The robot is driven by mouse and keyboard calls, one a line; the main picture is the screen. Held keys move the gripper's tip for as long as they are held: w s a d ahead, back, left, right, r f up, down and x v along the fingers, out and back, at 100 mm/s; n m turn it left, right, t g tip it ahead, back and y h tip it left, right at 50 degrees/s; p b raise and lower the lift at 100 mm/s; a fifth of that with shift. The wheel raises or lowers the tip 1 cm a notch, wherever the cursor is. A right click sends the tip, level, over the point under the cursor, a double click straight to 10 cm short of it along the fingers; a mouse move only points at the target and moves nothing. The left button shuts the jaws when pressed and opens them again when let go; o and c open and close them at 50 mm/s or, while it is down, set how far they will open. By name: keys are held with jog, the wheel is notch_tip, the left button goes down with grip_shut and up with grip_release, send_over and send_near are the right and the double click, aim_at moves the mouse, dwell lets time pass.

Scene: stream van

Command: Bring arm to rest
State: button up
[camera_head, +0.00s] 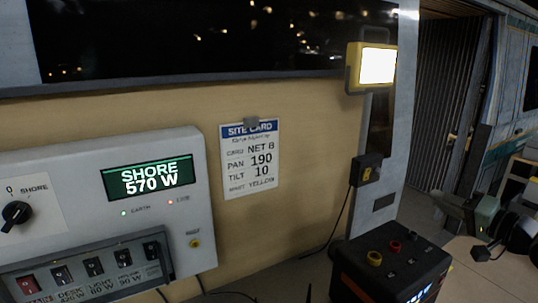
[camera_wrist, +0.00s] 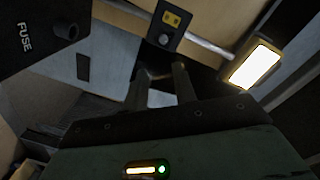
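My gripper (camera_wrist: 161,80) shows in the wrist view, with two dark fingers standing apart and a gap between them. I see nothing held in the gap. Below the fingers is my gripper's grey-green body, with a small lit yellow bar and a green light. In the head view, a grey-green block with dark parts stands at the right edge; I cannot tell for sure whether it is part of my arm. A black box with a yellow socket (camera_wrist: 172,20) lies beyond the fingertips in the wrist view, apart from them.
A power panel (camera_head: 205,215) reading "SHORE 570 W" stands at the left. A site card (camera_head: 250,182) hangs on the wall. A lit yellow lamp (camera_head: 377,66) is at upper right; it also shows in the wrist view (camera_wrist: 255,65). A black box with knobs (camera_head: 385,270) stands on the desk.

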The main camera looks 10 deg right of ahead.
jog(key=w+a+f+n+g+h, duration=0.15)
jog(key=a+n+g, duration=0.25)
jog(key=a, duration=0.5)
jog(key=w+a+f+n+g+h, duration=0.1)
jog(key=a+f+n+g, duration=0.2)
jog(key=a, duration=0.7)
jog(key=s+a+n+g, duration=0.2)
jog(key=s+a, duration=0.3)
jog(key=s, duration=0.3)
jog(key=s+a+r+n+g+h, duration=0.1)
jog(key=s+a+n+g, duration=0.2)
jog(key=s, duration=0.6)
jog(key=s+a+r+n+g+h, duration=0.1)
jog(key=s+a+n+g, duration=0.1)
jog(key=s+a+g, duration=0.2)
jog(key=s+a, duration=0.3)
jog(key=s, duration=0.2)
jog(key=shift+r+n, duration=0.25)
jog(key=shift+n, duration=0.15)
jog(key=shift+h, duration=0.25)
